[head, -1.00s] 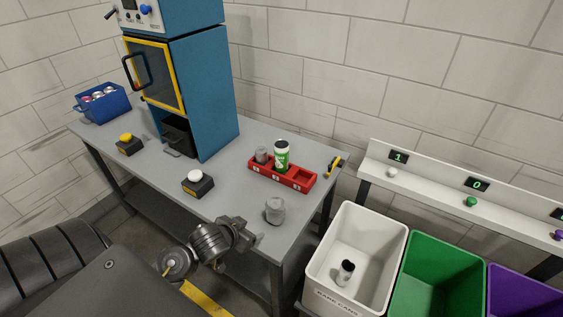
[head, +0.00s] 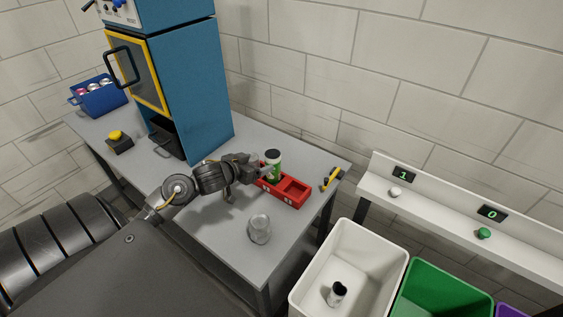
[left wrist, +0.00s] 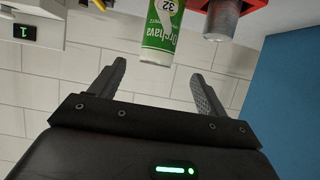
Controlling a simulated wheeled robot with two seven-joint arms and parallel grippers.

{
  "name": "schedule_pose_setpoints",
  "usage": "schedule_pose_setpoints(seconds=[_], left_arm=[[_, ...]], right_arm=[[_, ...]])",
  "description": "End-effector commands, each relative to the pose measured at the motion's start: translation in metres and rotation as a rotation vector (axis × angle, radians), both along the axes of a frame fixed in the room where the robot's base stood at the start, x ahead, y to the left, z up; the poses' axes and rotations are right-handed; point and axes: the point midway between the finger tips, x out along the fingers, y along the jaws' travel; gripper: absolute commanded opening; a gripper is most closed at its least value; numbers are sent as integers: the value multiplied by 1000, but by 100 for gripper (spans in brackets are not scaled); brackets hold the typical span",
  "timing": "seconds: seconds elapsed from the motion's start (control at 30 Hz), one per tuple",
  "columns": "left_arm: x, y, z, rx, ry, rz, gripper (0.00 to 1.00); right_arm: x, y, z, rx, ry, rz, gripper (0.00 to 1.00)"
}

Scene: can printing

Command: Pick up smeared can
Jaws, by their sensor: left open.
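A green and white can (head: 273,163) with a dark top stands upright in the red holder (head: 293,189). I cannot make out a smear on its label. My left gripper (head: 259,170) is open at the left side of this can, with nothing held. In the left wrist view the green can (left wrist: 161,28) appears upside down, ahead of and between the spread fingers (left wrist: 159,70). A plain grey can (left wrist: 222,20) stands beside it in the holder; my gripper covers it in the head view. My right gripper is not in view.
A grey can or glass (head: 259,229) stands on the table in front of the holder. A yellow and black tool (head: 331,179) lies to the right. The blue machine (head: 199,90) rises behind my left arm. A white bin (head: 376,256) holds a black and white can (head: 337,294).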

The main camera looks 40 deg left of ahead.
Motion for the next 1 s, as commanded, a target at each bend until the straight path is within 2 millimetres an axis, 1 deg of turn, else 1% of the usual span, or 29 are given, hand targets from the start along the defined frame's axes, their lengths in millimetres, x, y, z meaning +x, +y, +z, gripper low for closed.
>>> schedule_pose_setpoints(seconds=[0.13, 0.23, 0.4, 0.47, 0.6, 0.8, 0.87, 1.0], left_arm=[[2, -2, -1, 0, 1, -4, 76], [6, -2, -2, -1, 1, -4, 76], [29, 0, -13, -3, 1, 1, 76], [37, 1, -16, -3, 1, 1, 76], [48, 2, -23, -1, 1, 2, 76], [52, 1, -25, 0, 1, 0, 76], [56, 1, -26, -2, 2, 1, 76], [73, 1, -31, -3, 3, 1, 76]], right_arm=[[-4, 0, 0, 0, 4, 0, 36], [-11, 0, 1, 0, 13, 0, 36], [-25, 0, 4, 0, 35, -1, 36], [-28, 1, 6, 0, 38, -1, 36], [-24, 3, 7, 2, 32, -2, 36], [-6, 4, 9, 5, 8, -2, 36], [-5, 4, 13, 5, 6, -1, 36], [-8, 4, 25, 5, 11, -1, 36]])
